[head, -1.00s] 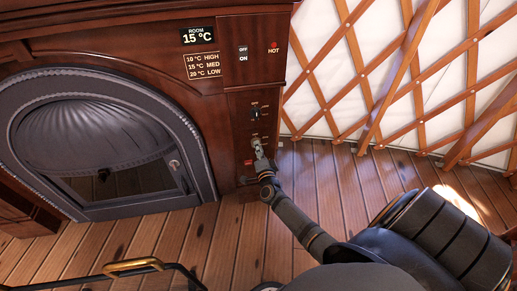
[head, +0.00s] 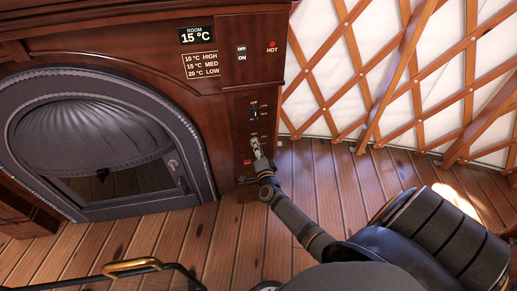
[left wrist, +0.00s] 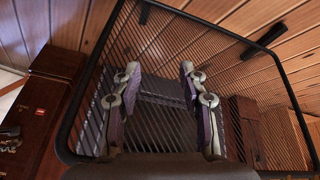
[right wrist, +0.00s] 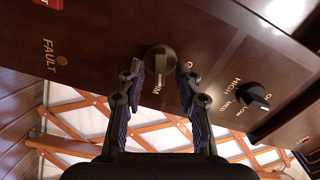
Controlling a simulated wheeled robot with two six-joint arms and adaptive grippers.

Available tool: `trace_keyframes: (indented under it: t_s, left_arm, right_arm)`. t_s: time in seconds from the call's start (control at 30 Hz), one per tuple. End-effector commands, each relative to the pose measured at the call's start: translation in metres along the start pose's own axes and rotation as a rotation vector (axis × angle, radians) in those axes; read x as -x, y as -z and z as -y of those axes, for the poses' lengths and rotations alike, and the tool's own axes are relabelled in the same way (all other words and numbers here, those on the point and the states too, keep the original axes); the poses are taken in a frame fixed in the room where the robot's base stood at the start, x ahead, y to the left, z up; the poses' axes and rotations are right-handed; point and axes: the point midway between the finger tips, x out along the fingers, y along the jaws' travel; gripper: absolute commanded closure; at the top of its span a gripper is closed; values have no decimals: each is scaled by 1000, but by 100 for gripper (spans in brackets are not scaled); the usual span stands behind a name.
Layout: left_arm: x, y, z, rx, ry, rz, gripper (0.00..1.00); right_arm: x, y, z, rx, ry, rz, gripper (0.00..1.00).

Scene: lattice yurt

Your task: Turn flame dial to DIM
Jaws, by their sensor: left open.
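The flame dial, a round dark knob (right wrist: 159,60), is on the lower part of the wooden control panel. Part of a label ending in "IM" shows just beyond its edge in the right wrist view. My right gripper (right wrist: 160,72) has its two fingers on either side of this knob. Whether the pads touch it is unclear. In the head view my right gripper (head: 257,147) hides most of the knob, and its setting is unreadable there. My left gripper (left wrist: 160,72) is open and empty, away from the panel in front of a black barred screen.
A second knob (right wrist: 253,97) marked HIGH, MED and LOW is beside the dial. A stove with an arched door (head: 95,140) stands left of the panel. The barred screen (left wrist: 265,90) surrounds my left gripper's view.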

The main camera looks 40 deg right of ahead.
Motion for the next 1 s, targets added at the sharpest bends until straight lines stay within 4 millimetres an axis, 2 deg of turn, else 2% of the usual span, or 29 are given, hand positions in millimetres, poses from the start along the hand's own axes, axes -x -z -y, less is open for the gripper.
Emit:
trace_keyframes:
  t_s: [0.17, 0.4, 0.53, 0.7, 1.0]
  left_arm:
    - [0, 1, 0, -1, 1, -1, 57]
    - [0, 1, 1, -3, 1, -1, 57]
    - [0, 1, 1, -3, 2, -1, 57]
    - [0, 1, 1, -4, 2, -1, 57]
    - [0, 1, 1, -4, 2, -1, 57]
  right_arm:
    - [28, 0, -2, -1, -3, 1, 66]
    - [87, 0, -2, 0, -5, 1, 66]
    - [108, 0, -2, -1, -4, 1, 66]
    - [119, 0, -1, -1, -2, 0, 66]
    - [119, 0, -1, 0, -1, 0, 66]
